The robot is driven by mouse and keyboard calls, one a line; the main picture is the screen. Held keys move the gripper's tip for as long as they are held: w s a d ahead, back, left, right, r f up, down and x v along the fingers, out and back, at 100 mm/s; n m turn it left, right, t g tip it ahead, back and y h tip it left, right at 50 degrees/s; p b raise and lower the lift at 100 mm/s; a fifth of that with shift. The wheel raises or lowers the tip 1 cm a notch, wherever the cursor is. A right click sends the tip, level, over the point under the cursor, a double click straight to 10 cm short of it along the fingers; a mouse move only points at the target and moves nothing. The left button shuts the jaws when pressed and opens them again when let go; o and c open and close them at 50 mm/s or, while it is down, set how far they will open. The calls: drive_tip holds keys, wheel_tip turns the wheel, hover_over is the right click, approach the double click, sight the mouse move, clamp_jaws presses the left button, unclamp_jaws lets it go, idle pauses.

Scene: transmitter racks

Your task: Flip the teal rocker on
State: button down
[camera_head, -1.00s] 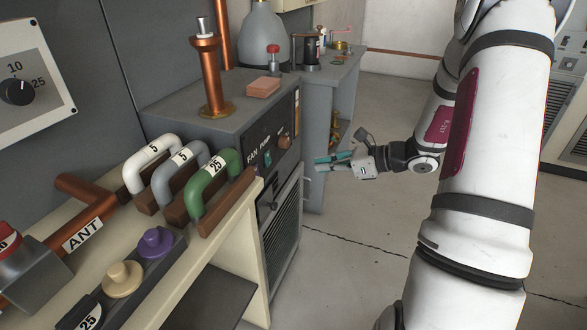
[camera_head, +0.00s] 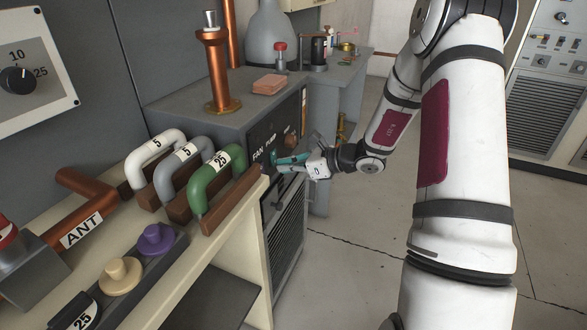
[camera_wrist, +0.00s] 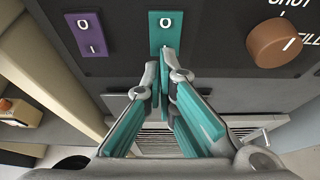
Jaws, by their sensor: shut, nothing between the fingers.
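The teal rocker (camera_wrist: 166,27) is on the dark panel in the wrist view. Its top part with a 0 mark shows; its lower part is hidden behind my fingertips. My gripper (camera_wrist: 168,54) is shut and empty, with its teal-padded fingertips together at the rocker's lower half. They look very close to it or touching; I cannot tell which. In the head view my gripper (camera_head: 279,162) is at the cabinet's front panel, just beside the green handle, and covers most of the rocker there.
A purple rocker (camera_wrist: 90,33) is left of the teal one, and a copper-coloured knob (camera_wrist: 278,43) is to the right. A vent grille (camera_head: 287,222) lies below the panel. The green handle (camera_head: 207,184) stands on the bench nearby. The floor on the right is clear.

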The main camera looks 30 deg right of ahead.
idle(0.3)
drive_tip(key=shift+w+a+f+t+y+b, duration=0.3)
drive_tip(key=shift+w+f+t+b, duration=0.15)
drive_tip(key=shift+b, duration=0.7)
drive_tip(key=shift+a+y, duration=0.2)
drive_tip(key=shift+y, duration=0.1)
drive_tip(key=shift+a, duration=0.1)
